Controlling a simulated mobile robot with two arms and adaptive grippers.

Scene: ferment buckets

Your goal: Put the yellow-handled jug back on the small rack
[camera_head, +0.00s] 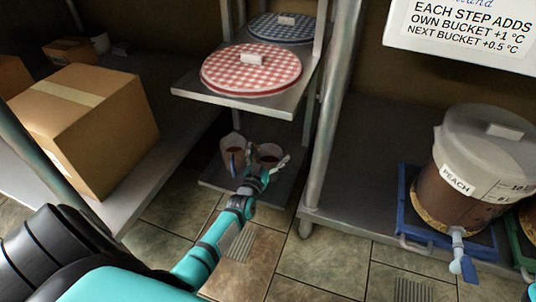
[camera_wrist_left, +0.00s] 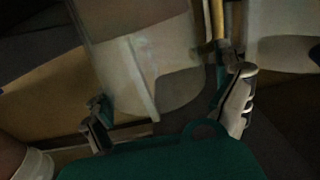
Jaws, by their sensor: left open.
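Two small translucent jugs stand on the low shelf of the small rack (camera_head: 282,196) in the head view. The left jug (camera_head: 232,146) shows a blue handle. The right jug (camera_head: 268,150) is partly behind my left gripper (camera_head: 264,176), and its handle is not clear there. In the left wrist view my left gripper (camera_wrist_left: 168,108) is open, fingers spread, with a pale jug wall (camera_wrist_left: 150,60) just beyond them. A yellow upright strip, seemingly the yellow handle (camera_wrist_left: 217,22), is beside the right finger. Contact cannot be told. My right gripper is not in view.
The rack's upper shelf (camera_head: 240,100), with red-checked (camera_head: 225,75) and blue-checked (camera_head: 268,29) lids, overhangs the jugs. A metal post (camera_head: 328,130) is close on the right. A cardboard box (camera_head: 85,125) is left; a peach bucket (camera_head: 445,190) is right.

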